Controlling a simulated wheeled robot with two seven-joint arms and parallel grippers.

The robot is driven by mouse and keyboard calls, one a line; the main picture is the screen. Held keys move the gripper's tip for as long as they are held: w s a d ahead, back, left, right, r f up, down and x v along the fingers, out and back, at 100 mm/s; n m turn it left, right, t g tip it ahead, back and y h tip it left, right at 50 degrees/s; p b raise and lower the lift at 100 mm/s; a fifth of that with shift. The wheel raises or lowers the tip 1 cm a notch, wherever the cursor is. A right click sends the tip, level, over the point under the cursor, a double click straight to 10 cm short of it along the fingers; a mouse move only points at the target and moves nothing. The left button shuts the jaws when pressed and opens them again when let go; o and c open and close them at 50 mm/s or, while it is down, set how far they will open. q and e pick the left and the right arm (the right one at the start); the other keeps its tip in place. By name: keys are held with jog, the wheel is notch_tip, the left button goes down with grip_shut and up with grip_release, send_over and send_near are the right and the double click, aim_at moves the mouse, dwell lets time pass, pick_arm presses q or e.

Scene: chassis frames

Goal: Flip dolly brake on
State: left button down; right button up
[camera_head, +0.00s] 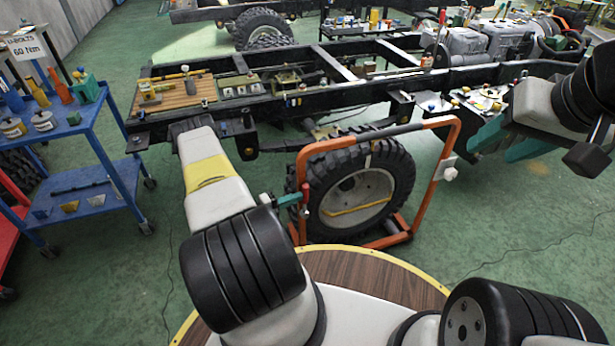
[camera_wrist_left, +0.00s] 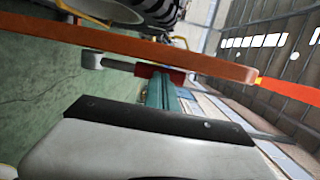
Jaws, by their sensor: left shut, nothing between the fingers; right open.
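The orange wheel dolly (camera_head: 447,185) stands in front of me with a large black tyre (camera_head: 330,185) in its frame. A small lever with a red grip (camera_head: 305,190) is beside the dolly's left post. In the left wrist view the red grip (camera_wrist_left: 174,76) joins a grey bar (camera_wrist_left: 120,65) with a pale end. My left gripper (camera_head: 291,199) has teal fingers, is shut and empty, and is close beside the red grip. I cannot tell whether they touch. Its fingers also show in the left wrist view (camera_wrist_left: 160,90). My right gripper (camera_head: 492,152) is open and empty above the floor right of the dolly.
A black chassis frame (camera_head: 330,101) crosses behind the dolly, with a wooden board (camera_head: 185,95) and parts on it. A blue cart (camera_head: 95,130) with tools stands at left. A pale block with a knob (camera_head: 449,170) sits on the dolly's right post. The right floor is clear.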

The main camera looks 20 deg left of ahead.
pick_arm(q)
jog(key=w+d+f+m+g+y, duration=0.1)
jog(key=w+d+g+y, duration=0.4)
jog(key=d, duration=0.3)
jog(key=shift+w+d+f+g+y, duration=0.25)
jog(key=shift+w+f+g+y, duration=0.05)
jog(key=shift+w, duration=0.45)
jog(key=shift+d, duration=0.2)
jog(key=shift+r, duration=0.1)
jog(key=w+d+r+v, duration=0.1)
jog(key=v, duration=1.3)
jog(key=shift+r, duration=0.35)
